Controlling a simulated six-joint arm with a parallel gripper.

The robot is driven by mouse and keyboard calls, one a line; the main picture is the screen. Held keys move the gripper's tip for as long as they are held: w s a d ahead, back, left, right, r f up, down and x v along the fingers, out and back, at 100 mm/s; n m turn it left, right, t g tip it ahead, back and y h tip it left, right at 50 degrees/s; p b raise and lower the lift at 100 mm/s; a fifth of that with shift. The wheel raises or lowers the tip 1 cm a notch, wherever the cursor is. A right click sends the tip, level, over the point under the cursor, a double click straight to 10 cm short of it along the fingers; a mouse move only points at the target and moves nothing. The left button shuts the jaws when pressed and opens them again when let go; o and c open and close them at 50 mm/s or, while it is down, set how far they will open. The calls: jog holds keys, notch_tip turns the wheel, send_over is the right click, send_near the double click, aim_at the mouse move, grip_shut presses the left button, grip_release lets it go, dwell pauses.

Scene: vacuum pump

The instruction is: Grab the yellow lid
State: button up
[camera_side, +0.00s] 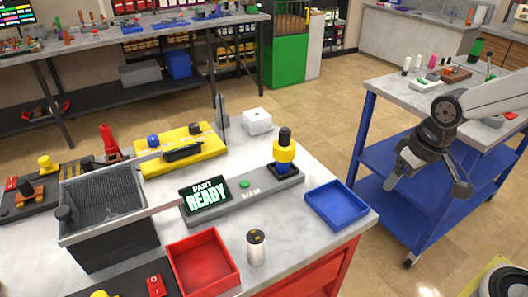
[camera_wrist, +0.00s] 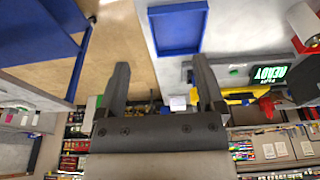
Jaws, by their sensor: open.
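My gripper (camera_side: 428,180) is open and empty, in the air to the right of the work table and well apart from the yellow piece. In the wrist view my gripper (camera_wrist: 160,82) shows two spread fingers with nothing between them. I cannot make out the yellow piece clearly in the wrist view.
A blue tray (camera_side: 336,204), a red tray (camera_side: 203,262) and a white cylinder (camera_side: 256,247) are on the table. A lit display (camera_side: 205,195) reads "PART READY". A dark bin (camera_side: 105,225) stands left. A blue cart (camera_side: 400,190) is beside my gripper.

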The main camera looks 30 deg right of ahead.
aim_at(284, 143)
jog(key=w+d+r+n+t+y, duration=0.15)
jog(key=w+t, duration=0.25)
jog(key=w, duration=0.6)
jog(key=w+r+n+t+y, duration=0.1)
jog(key=w+r+n+t, duration=0.15)
jog(key=w, duration=0.65)
jog(key=w+r+n+t+y, duration=0.1)
jog(key=w+r+t, duration=0.25)
jog(key=w, duration=0.65)
jog(key=w+a+f+n+g+y, duration=0.1)
jog(key=w+a+f+n+y, duration=0.25)
jog(key=n+y, duration=0.4)
jog(key=s+a+f+n+g+y, duration=0.3)
jog(key=s+a+f+g+y, duration=0.1)
jog(key=f+g+y, duration=0.2)
jog(key=shift+f+g+y, duration=0.3)
jog(key=shift+f+g, duration=0.5)
jog(key=shift+f, duration=0.5)
